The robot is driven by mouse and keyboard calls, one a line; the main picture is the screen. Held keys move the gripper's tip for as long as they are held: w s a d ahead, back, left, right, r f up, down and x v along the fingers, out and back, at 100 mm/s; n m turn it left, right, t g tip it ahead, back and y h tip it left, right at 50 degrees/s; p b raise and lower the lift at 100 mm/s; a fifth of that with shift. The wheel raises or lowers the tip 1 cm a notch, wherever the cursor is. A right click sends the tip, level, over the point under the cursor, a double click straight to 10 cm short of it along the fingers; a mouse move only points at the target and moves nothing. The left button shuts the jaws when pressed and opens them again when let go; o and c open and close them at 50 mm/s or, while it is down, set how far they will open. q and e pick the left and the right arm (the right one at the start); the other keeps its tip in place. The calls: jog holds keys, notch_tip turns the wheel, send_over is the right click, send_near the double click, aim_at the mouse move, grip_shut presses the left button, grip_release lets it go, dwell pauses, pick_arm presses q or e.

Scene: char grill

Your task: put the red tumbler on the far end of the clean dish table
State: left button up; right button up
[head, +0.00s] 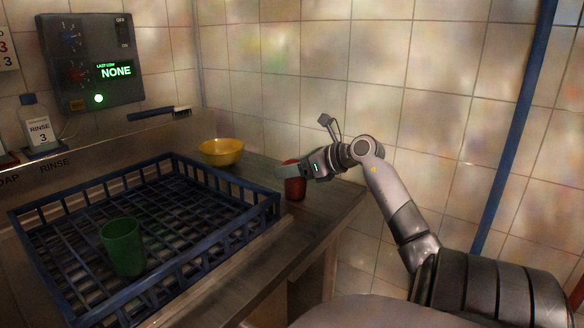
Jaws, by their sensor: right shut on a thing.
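The red tumbler (295,188) stands upright at the far right end of the metal dish table (327,213), close to the table's edge. My left gripper is not in view.
A blue dish rack (262,198) fills the left of the table, with a green tumbler (123,246) in it. A yellow bowl (221,151) sits behind the rack, left of the red tumbler. A brush (160,113), a control box (92,62) and tiled walls are behind.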

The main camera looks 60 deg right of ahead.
jog(key=o, duration=1.1)
jog(key=shift+f, duration=0.1)
jog(key=shift+c, duration=0.2)
jog(key=shift+r+p, duration=0.3)
jog(key=shift+s, duration=0.35)
jog(key=b+v, duration=0.1)
jog(key=v, duration=1)
jog(key=shift+s+d+r, duration=0.1)
